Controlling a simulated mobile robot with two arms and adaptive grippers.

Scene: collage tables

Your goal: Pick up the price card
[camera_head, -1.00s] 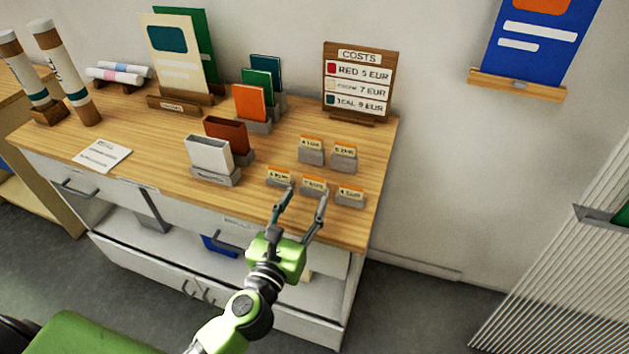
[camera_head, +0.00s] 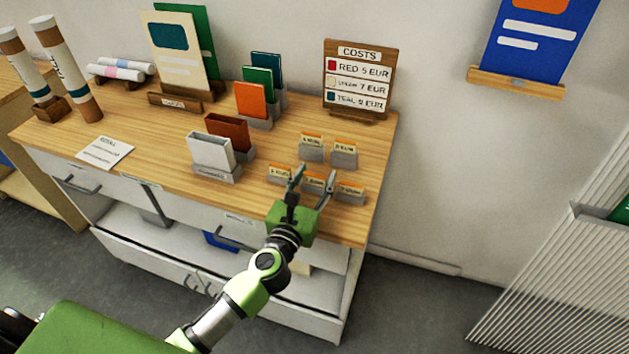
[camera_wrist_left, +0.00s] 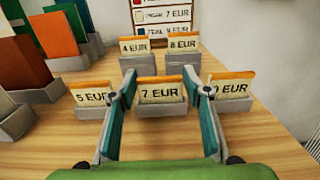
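Several price cards with orange top edges stand upright in small grey holders on the wooden tabletop. The front middle card, "7 EUR" (camera_wrist_left: 160,92), is between the fingers of my left gripper (camera_wrist_left: 164,100) in the left wrist view; it also shows in the head view (camera_head: 314,178). My left gripper (camera_head: 311,176) is open, with a gap on both sides of this card. The "5 EUR" card (camera_wrist_left: 92,95) is left of the fingers, and a card partly hidden by the right finger (camera_wrist_left: 232,90) reads "0 EUR". Behind stand "4 EUR" (camera_wrist_left: 134,47) and "8 EUR" (camera_wrist_left: 183,44). My right gripper is out of view.
A wooden "COSTS" board (camera_head: 359,78) stands at the back right of the table. A white sheet (camera_head: 105,152) lies farther left. The wall is behind.

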